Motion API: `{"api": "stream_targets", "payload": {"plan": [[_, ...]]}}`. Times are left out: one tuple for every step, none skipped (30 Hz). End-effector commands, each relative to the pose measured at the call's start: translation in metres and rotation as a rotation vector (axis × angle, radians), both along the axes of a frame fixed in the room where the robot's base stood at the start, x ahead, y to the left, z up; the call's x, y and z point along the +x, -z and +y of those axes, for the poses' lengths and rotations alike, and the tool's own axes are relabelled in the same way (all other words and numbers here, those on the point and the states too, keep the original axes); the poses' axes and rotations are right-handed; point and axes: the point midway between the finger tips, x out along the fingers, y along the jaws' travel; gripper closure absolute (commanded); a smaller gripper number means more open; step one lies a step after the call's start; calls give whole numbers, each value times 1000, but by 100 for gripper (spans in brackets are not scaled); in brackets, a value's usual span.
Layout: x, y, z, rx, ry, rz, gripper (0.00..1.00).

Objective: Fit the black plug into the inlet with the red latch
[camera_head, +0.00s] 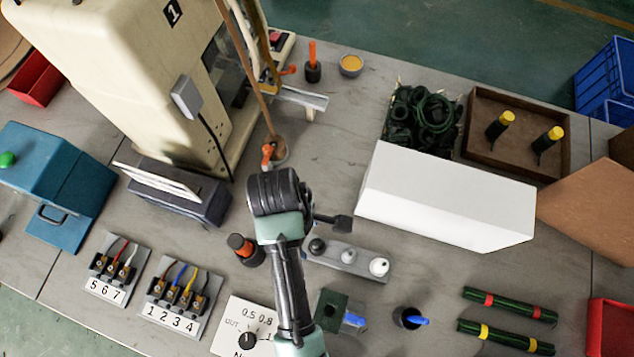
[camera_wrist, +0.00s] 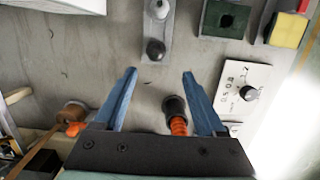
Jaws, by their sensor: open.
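A black plug-like cylinder with an orange ribbed stem (camera_head: 240,246) stands on the table left of my arm. In the wrist view this cylinder (camera_wrist: 176,112) lies between my fingers, nearer the right one, with no visible grip on it. My gripper (camera_wrist: 159,72) is open, with two blue fingers and nothing held. An orange-red lever-like part (camera_head: 267,155) is by a round brown piece beyond my wrist; it also shows in the wrist view (camera_wrist: 75,129). I cannot tell if it is the red latch. No inlet opening is clearly visible. My wrist hides some table.
A plate with black, grey and white knobs (camera_head: 345,272) lies right of my arm. A white box (camera_head: 445,205) is farther right. A dial panel (camera_head: 235,325), numbered terminal blocks (camera_head: 165,318) and a green block (camera_head: 330,300) are near. A cream press (camera_head: 130,70) stands at left.

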Motion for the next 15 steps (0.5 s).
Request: {"api": "stream_targets", "payload": {"plan": [[-2, 12, -2, 0, 2, 5, 27], [-2, 18, -3, 0, 2, 6, 27], [-2, 25, -4, 0, 3, 4, 27], [-2, 30, -5, 0, 3, 4, 27], [-2, 35, -6, 1, 3, 2, 27], [-2, 40, -6, 0, 3, 1, 27], [-2, 43, -7, 0, 3, 1, 27], [-1, 46, -7, 1, 3, -1, 27], [-2, 49, -8, 1, 3, -1, 27], [-2, 50, -8, 0, 3, -2, 27], [-1, 52, -8, 1, 3, -2, 27], [-1, 53, -8, 1, 3, -3, 27], [-1, 55, -9, 1, 3, -2, 27], [-1, 58, -10, 1, 3, -1, 27], [0, 62, -11, 0, 4, -2, 27]]}}
